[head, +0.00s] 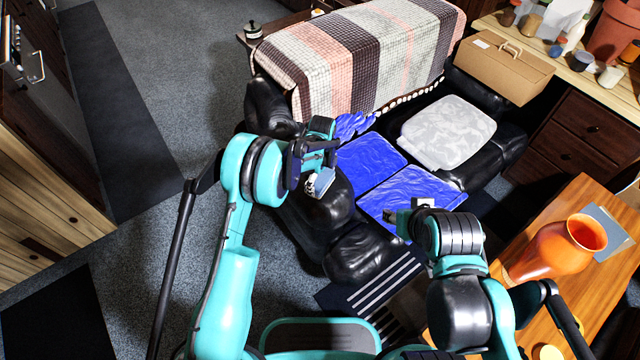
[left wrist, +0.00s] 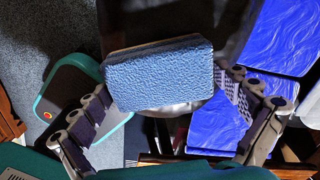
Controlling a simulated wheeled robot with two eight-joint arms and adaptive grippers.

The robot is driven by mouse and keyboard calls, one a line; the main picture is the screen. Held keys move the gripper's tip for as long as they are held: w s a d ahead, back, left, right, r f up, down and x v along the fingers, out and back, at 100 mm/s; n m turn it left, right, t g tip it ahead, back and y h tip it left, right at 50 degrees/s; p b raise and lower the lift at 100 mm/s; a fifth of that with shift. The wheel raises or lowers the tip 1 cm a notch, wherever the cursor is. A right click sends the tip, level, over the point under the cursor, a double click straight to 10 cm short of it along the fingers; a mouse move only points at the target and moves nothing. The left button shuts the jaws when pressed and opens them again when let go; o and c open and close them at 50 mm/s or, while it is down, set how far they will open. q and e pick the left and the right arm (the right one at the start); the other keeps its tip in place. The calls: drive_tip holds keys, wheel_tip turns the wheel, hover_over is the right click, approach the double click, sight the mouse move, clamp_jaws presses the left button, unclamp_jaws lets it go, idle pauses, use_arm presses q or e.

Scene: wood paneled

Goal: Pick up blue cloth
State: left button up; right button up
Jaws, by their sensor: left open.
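A light blue, rough-textured folded cloth or sponge-like block (left wrist: 160,75) lies between the spread fingers of my left gripper in the left wrist view, with gaps at its sides. In the head view it shows as a small pale blue patch (head: 323,181) over the black sofa's near arm, partly hidden by the gripper. My left gripper (head: 314,170) is open around it. A crumpled deep blue cloth (head: 354,125) lies at the sofa's back. My right gripper (head: 403,217) is over the sofa's front edge; its fingers are too hidden to judge.
Two glossy blue seat pads (head: 368,162) and a grey patterned cushion (head: 447,131) lie on the black sofa (head: 357,252). A striped blanket (head: 365,50) covers furniture behind. An orange vase (head: 555,250) lies on the wooden table (head: 575,205) at right. Carpet at left is clear.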

sight(324, 180)
use_arm(q)
drive_tip(key=shift+r, duration=0.1)
drive_tip(key=c, duration=0.9)
drive_tip(key=shift+r+p, duration=0.35)
drive_tip(key=shift+r, duration=0.2)
drive_tip(key=r, duration=0.1)
drive_tip(key=r+p, duration=0.1)
drive_tip(key=d+r+p, duration=0.1)
drive_tip(key=r, duration=0.1)
drive_tip(key=shift+s, duration=0.3)
drive_tip(key=s+d+r+p, duration=0.3)
drive_tip(key=s+d+r, duration=0.2)
drive_tip(key=d, duration=0.4)
drive_tip(key=shift+r, duration=0.45)
drive_tip(key=shift+d, duration=0.1)
